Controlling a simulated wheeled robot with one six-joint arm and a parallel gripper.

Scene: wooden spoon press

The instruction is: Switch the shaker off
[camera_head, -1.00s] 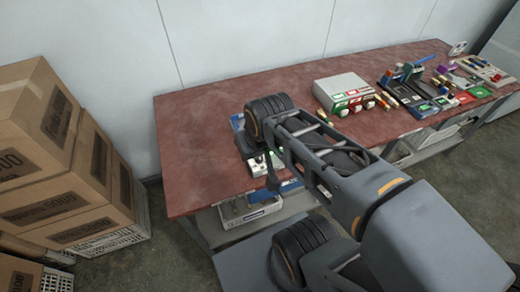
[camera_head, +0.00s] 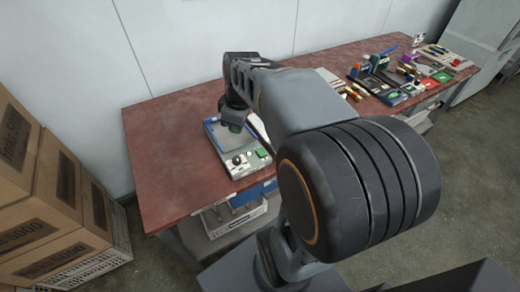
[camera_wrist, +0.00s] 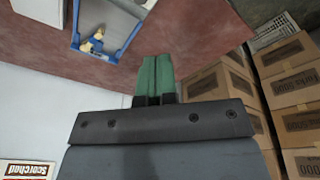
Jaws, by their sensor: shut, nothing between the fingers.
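The shaker (camera_head: 222,165) stands near the left front of the red table, with a blue-framed top and a light grey front panel. The panel has dark knobs (camera_head: 238,160) and a green switch (camera_head: 262,153) at its right end. My gripper (camera_head: 235,128) points down over the shaker's top, behind the panel, and hides part of it. In the wrist view my gripper's green fingers (camera_wrist: 155,78) are shut and empty. A blue-framed tray (camera_wrist: 76,38) with a small yellowish and blue item on it shows there at upper left. The panel controls cannot be made out in the wrist view.
The red table (camera_head: 165,150) is bare to the left of the shaker. Several devices and a blue-handled press (camera_head: 358,72) stand farther right. My arm hides the table's middle.

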